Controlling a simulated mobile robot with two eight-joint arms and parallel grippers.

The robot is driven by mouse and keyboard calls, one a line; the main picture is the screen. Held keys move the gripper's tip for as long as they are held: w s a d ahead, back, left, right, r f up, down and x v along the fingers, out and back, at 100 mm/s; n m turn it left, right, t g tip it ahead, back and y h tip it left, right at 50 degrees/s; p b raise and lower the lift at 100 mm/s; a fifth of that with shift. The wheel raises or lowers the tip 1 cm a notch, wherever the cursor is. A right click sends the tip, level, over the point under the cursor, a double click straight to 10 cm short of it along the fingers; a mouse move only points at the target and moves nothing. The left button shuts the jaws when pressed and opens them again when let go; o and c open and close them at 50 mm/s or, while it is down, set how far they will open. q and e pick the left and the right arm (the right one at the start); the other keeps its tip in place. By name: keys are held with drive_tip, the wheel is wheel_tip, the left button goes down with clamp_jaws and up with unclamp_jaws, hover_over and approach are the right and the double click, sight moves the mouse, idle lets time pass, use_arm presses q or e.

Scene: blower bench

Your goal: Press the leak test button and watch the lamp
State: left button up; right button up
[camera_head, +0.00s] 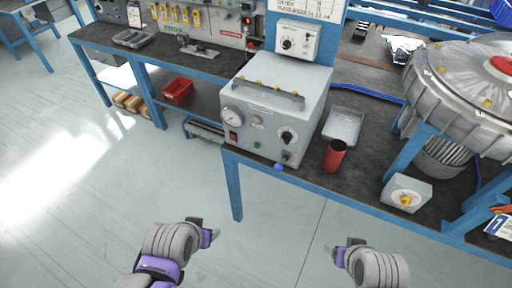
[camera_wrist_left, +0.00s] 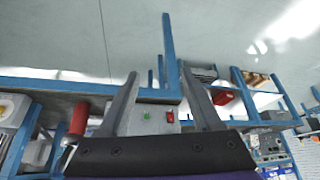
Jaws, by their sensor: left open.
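A grey test box (camera_head: 262,95) stands on the bench. Its front has a round gauge (camera_head: 232,117), a red switch (camera_head: 234,136), a small green button or lamp (camera_head: 257,145) and a black knob (camera_head: 288,135). I cannot read which is the leak test button or tell whether a lamp is lit. My left gripper (camera_head: 213,236) is in front of and below the bench, apart from the box. In the left wrist view, its fingers (camera_wrist_left: 163,92) are spread and empty, with the green (camera_wrist_left: 147,116) and red (camera_wrist_left: 170,117) controls between them. My right gripper (camera_head: 333,251) is also before the bench; its jaw opening is unclear.
A large blower (camera_head: 462,85) stands further right. The floor before the bench is clear.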

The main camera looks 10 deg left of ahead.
use_arm(q)
clamp_jaws()
idle(1.5)
